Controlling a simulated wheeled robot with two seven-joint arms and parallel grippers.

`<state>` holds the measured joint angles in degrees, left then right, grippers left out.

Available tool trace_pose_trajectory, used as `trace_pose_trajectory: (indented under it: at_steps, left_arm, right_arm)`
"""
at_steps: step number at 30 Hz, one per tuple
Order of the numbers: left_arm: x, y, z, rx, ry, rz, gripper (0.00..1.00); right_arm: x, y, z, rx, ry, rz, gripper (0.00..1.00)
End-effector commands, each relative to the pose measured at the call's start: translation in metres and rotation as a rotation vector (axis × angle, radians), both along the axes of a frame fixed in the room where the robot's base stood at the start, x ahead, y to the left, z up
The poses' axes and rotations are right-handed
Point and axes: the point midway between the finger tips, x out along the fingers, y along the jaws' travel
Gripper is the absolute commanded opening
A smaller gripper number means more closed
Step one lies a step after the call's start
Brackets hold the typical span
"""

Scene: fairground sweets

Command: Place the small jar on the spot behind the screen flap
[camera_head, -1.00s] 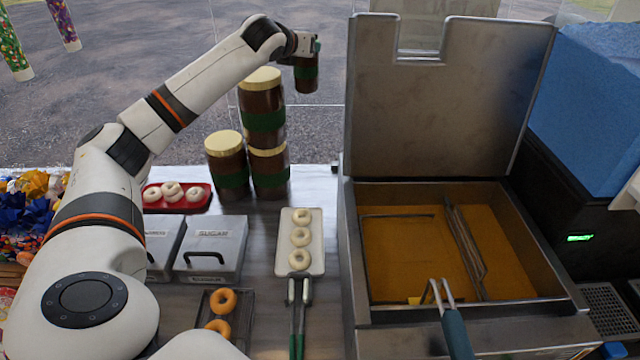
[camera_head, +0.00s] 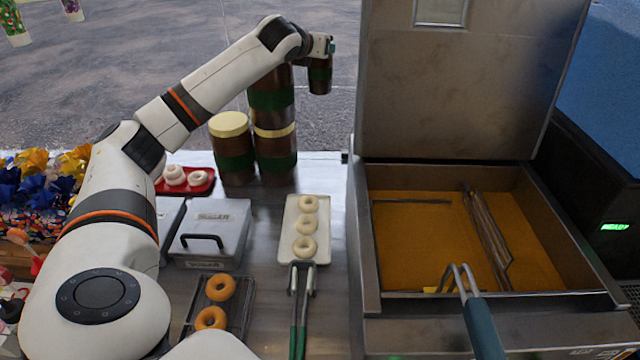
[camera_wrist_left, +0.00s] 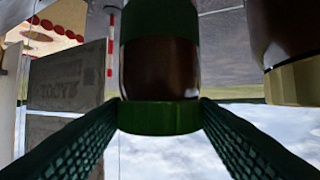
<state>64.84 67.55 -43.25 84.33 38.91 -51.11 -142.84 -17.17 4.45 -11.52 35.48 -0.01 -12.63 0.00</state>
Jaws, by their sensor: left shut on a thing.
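The small jar (camera_head: 319,77) is dark brown with a green band. My left gripper (camera_head: 326,50) holds it in the air, right of the tall jar stack. In the left wrist view the jar (camera_wrist_left: 160,65) shows a green cap between the two dark fingers of my left gripper (camera_wrist_left: 160,108). The large raised metal panel (camera_head: 455,100) stands at the back of the fryer; I cannot tell whether it is the screen flap. No marked spot is visible. My right gripper is out of view.
Large jars (camera_head: 232,160) and a jar stack (camera_head: 276,150) stand at the counter's back. A red tray (camera_head: 205,186), a white doughnut tray (camera_head: 290,235), a sugar box (camera_head: 210,240) and the open fryer (camera_head: 420,300) fill the counter. A bare strip lies behind the white tray.

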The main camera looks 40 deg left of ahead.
Motion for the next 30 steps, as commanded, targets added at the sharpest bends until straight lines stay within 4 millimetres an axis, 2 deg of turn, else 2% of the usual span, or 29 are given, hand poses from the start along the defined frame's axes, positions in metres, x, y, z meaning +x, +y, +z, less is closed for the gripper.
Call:
trace_pose_trajectory:
  at_steps: [5,24,30]
  left_arm:
    - [0.000,0.001,-0.020,0.002,0.000,0.002,0.00]
    - [0.000,0.000,-0.189,0.000,0.002,0.000,0.00]
    - [0.000,-0.001,-0.228,-0.001,0.000,-0.001,0.00]
  right_arm:
    - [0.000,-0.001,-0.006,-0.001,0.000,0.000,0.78]
    - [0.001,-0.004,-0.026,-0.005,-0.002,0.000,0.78]
    - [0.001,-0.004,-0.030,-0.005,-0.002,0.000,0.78]
